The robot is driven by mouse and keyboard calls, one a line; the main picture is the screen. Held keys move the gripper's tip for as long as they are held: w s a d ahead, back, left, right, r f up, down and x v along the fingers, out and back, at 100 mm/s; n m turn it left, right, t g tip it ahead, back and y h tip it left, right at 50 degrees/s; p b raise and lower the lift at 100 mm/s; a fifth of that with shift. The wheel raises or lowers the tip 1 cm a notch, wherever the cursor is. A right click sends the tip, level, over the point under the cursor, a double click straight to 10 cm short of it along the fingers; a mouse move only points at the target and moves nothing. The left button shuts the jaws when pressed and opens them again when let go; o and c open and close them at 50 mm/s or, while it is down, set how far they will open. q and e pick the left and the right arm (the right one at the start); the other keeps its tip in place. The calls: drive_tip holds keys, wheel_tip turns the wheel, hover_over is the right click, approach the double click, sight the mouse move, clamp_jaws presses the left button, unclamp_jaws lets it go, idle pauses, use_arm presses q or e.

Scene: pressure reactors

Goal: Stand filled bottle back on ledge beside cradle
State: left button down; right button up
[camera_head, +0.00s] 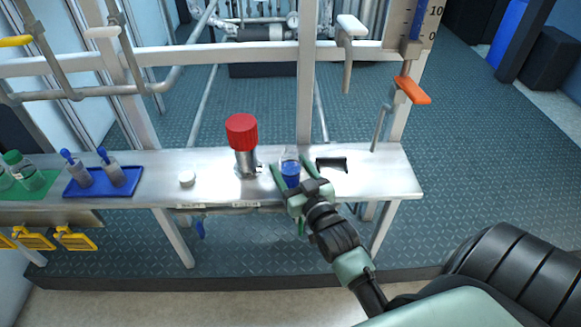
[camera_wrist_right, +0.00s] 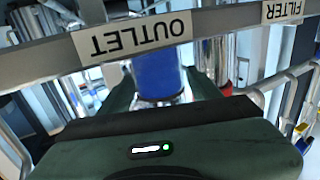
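A clear bottle with blue liquid (camera_head: 290,172) is upright at the ledge (camera_head: 395,177), between the red-capped vessel and a small black cradle (camera_head: 332,164). My right gripper (camera_head: 291,170) reaches in from the front, with its green fingers on both sides of the bottle, and looks shut on it. In the right wrist view the blue bottle (camera_wrist_right: 158,75) sits between the dark green fingers. I cannot tell whether its base touches the ledge. The cradle looks empty. My left gripper is not in view.
A red-capped metal vessel (camera_head: 242,135) stands close to the left of the bottle. A white cap (camera_head: 187,179) lies farther left, then a blue tray (camera_head: 100,186) with two blue-topped items and green-capped bottles (camera_head: 22,168). An orange-handled lever (camera_head: 411,90) rises behind the ledge's right end.

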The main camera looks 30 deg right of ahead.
drive_tip(key=shift+r, duration=0.1)
drive_tip(key=shift+s+r, duration=0.1)
drive_tip(key=shift+s, duration=0.05)
drive_tip(key=s+a+p, duration=0.1)
drive_tip(key=s+a, duration=0.1)
drive_tip(key=s, duration=0.9)
drive_tip(key=s+a+f+n+g+y, duration=0.1)
drive_tip(key=a+f+g, duration=0.3)
drive_tip(key=f, duration=0.4)
drive_tip(key=s+a+f+n+g+y, duration=0.1)
drive_tip(key=s+a+f+g+y, duration=0.2)
drive_tip(key=f, duration=0.5)
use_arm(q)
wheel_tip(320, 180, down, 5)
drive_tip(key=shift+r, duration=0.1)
use_arm(e)
drive_tip(key=s+a+f+n+g+h, duration=0.1)
drive_tip(key=s+a+f+g, duration=0.2)
drive_tip(key=s+f+g, duration=0.5)
drive_tip(key=shift+s+a+f+n, duration=0.15)
drive_tip(key=shift+s+f+n, duration=0.3)
drive_tip(key=shift+f, duration=0.1)
use_arm(q)
drive_tip(key=shift+p, duration=0.45)
